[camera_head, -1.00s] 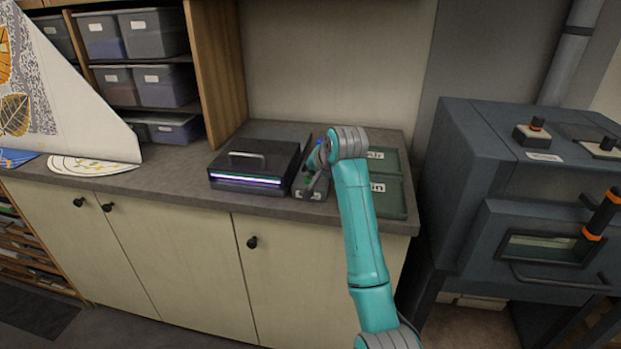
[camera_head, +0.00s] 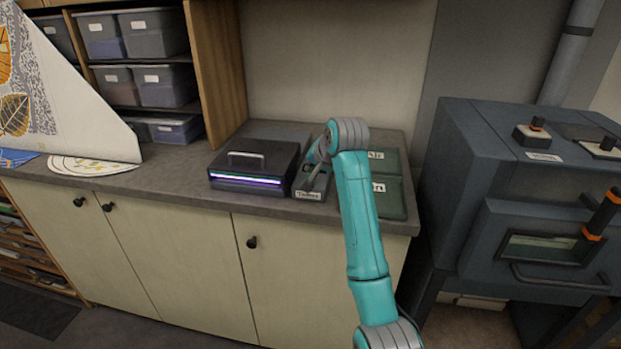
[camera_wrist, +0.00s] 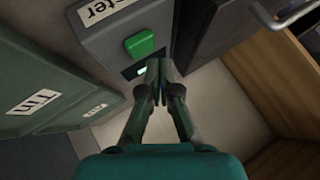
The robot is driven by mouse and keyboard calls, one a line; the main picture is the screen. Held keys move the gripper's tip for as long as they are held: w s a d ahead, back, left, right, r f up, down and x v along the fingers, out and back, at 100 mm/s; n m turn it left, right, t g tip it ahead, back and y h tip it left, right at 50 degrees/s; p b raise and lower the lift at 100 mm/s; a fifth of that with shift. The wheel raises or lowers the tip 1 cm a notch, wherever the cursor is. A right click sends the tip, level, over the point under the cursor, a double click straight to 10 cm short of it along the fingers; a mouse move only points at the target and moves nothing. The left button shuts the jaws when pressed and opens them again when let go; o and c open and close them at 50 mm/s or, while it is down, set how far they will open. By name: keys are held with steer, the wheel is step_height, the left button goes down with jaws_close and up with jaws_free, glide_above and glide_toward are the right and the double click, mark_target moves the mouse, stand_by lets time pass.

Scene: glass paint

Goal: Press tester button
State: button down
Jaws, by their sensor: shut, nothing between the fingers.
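The tester (camera_head: 311,187) is a grey box on the counter between a black box and the green trays. In the wrist view the tester (camera_wrist: 112,42) shows a label ending in "ter", a green square button (camera_wrist: 145,43) and a small lit green spot below it. My gripper (camera_wrist: 160,92) is shut and empty. Its fingertips appear just beside the lit spot, apart from the green button in the picture; I cannot tell whether they touch the tester. In the head view my gripper (camera_head: 311,178) is over the tester, partly hidden by my wrist, and the button is hidden.
A black box (camera_head: 252,165) with a handle and a glowing purple slot stands left of the tester. Green trays marked "Tin" (camera_head: 391,202) and another label lie to the right. A dark kiln-like machine (camera_head: 470,190) stands further right.

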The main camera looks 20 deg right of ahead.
steer(key=shift+r, duration=0.15)
steer(key=shift+r, duration=2.35)
steer(key=shift+s, duration=0.1)
